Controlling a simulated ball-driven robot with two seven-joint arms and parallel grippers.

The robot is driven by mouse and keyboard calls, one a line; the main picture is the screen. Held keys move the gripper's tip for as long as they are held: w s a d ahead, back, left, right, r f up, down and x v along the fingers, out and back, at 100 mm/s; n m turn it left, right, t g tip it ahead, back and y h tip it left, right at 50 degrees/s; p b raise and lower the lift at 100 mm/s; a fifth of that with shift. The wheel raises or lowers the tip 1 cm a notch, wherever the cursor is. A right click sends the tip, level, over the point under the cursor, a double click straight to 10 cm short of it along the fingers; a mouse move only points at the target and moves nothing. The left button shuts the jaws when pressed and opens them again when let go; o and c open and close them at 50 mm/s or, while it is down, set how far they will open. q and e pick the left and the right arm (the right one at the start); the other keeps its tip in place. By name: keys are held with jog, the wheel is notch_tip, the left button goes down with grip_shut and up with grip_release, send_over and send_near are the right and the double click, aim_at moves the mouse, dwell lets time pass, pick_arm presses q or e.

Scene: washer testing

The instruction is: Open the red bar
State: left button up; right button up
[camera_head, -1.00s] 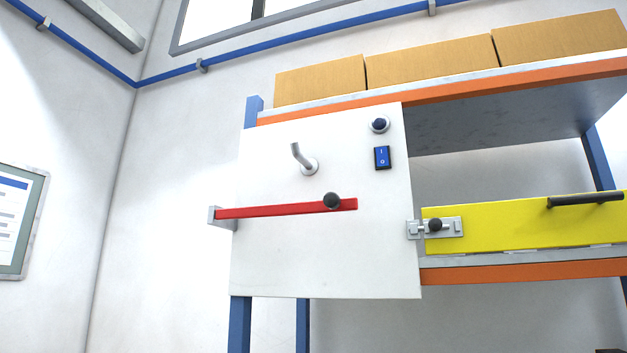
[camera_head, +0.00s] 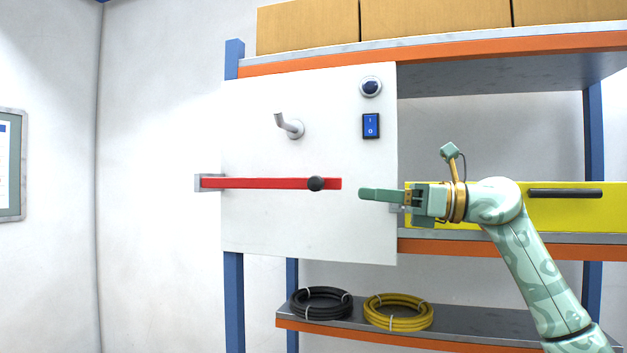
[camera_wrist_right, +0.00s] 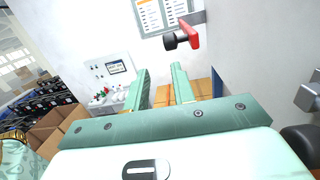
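The red bar (camera_head: 260,183) lies level across the white panel (camera_head: 300,230), its left end in a grey bracket (camera_head: 198,183). A black knob (camera_head: 316,184) sticks out near its right end. My right gripper (camera_head: 364,194) points left, a short way right of the bar's right end and apart from it. In the right wrist view its two fingers (camera_wrist_right: 160,80) are apart with nothing between them. There the red bar's end (camera_wrist_right: 189,30) and black knob (camera_wrist_right: 171,41) show above the fingers. My left gripper is not in view.
A grey bent handle (camera_head: 290,126), a round button (camera_head: 370,87) and a blue switch (camera_head: 370,126) sit on the panel above the bar. A yellow bar (camera_head: 580,215) is behind my right arm. Black (camera_head: 321,301) and yellow (camera_head: 398,312) hose coils lie on the lower shelf.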

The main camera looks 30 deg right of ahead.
aim_at(324, 182)
jog(key=s+d+r+h, duration=0.2)
jog(key=d, duration=0.2)
jog(key=shift+y, duration=0.3)
jog(key=p+x, duration=0.4)
jog(key=x, duration=1.1)
jog(key=shift+s+a+r+p, duration=0.1)
jog(key=shift+a+p, duration=0.15)
jog(key=shift+p, duration=0.15)
jog(key=shift+w+a, duration=0.2)
jog(key=shift+w, duration=0.15)
grip_shut()
